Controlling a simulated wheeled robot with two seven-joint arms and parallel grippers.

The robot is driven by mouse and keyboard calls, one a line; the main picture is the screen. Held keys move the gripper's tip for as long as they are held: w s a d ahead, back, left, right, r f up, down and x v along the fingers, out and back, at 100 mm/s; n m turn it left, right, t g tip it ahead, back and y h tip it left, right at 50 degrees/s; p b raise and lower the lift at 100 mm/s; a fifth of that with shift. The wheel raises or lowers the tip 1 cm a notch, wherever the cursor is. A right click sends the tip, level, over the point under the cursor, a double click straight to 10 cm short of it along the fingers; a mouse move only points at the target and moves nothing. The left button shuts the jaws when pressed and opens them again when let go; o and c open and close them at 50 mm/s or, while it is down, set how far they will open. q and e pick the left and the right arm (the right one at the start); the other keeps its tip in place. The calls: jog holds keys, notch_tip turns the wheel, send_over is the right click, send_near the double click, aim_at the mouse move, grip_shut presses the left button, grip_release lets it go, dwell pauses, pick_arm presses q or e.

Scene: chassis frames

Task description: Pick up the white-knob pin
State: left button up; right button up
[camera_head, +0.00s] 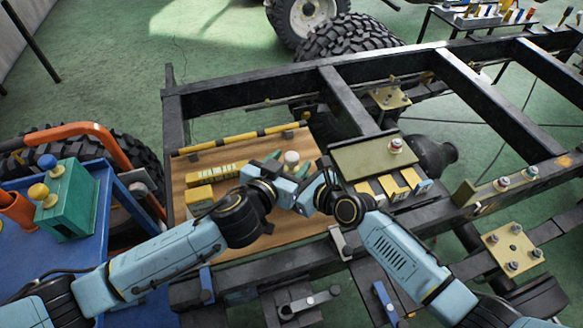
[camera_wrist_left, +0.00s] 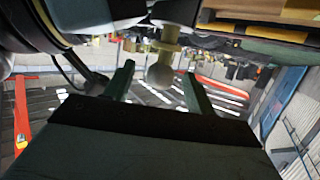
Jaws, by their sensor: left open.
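The white-knob pin shows in the head view as a pale round knob (camera_head: 291,158) above the wooden board. In the left wrist view its ball knob (camera_wrist_left: 159,77) and brass stem (camera_wrist_left: 170,37) are seen close up. My left gripper (camera_head: 288,163) is open, with its two green fingers on either side of the knob. In the left wrist view the fingers of the left gripper (camera_wrist_left: 158,82) stand apart with the knob between them; I cannot tell whether they touch it. My right arm comes in from the right, close beside the left hand, but I cannot make out its gripper fingers.
A wooden board (camera_head: 190,168) with yellow blocks (camera_head: 215,175) lies on the black chassis frame (camera_head: 250,90). At left, a blue cart (camera_head: 90,245) carries a teal block (camera_head: 72,205) with yellow and blue knobs. An olive plate (camera_head: 360,160) is right of the hands.

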pick_arm(q)
jog(key=shift+x, duration=1.9)
jog(key=c, duration=1.2)
